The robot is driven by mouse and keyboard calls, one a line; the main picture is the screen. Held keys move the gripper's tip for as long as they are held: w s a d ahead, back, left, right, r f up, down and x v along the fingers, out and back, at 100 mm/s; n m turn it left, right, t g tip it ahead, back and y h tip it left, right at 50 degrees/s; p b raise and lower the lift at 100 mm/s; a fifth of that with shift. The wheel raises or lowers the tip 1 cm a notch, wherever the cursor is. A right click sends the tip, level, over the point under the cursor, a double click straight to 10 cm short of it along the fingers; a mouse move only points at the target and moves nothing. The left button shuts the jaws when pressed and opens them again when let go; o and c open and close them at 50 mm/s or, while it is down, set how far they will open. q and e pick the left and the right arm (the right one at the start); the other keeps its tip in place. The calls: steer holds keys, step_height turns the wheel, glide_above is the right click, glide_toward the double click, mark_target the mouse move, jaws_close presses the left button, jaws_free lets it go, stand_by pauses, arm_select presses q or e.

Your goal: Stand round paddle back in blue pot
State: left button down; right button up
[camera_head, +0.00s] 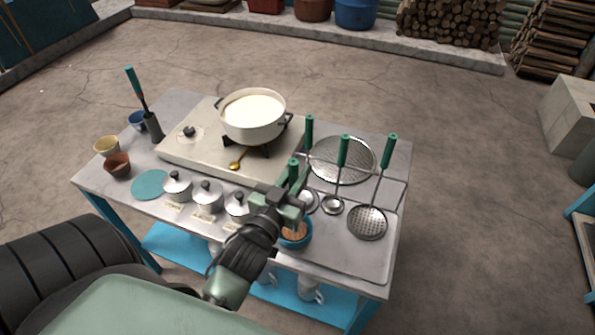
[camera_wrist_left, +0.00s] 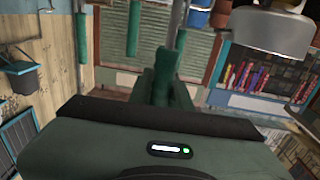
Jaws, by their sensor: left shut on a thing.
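The blue pot (camera_head: 306,243) stands at the front of the table, partly hidden by my left gripper. Something tan and round shows inside its rim; whether it is the paddle's round end or the pot's contents I cannot tell. My left gripper (camera_head: 291,196) is above the pot, shut on an upright green handle (camera_head: 293,168), which I take to be the round paddle's. The handle also shows in the left wrist view (camera_wrist_left: 166,62). The lower part of the paddle is mostly hidden behind the gripper. My right gripper is in neither view.
Several green-handled tools, including a skimmer (camera_head: 367,222) and a ladle (camera_head: 333,204), stand close to the right of the gripper. Lidded tins (camera_head: 207,194) are to its left. A white pot of milk (camera_head: 252,130) sits on the stove (camera_head: 187,153) behind.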

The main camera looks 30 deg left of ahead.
arm_select(q)
steer(key=c, duration=1.3)
jaws_free()
steer(key=shift+f, duration=0.1)
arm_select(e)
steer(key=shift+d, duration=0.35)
arm_select(q)
steer(key=shift+r, duration=0.25)
steer(key=s+d+b, duration=0.2)
steer(key=s+b, duration=0.1)
steer(key=s, duration=0.9)
steer(key=shift+f, duration=0.15)
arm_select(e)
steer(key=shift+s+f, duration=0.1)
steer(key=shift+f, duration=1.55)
arm_select(q)
steer(key=shift+w+a, duration=0.1)
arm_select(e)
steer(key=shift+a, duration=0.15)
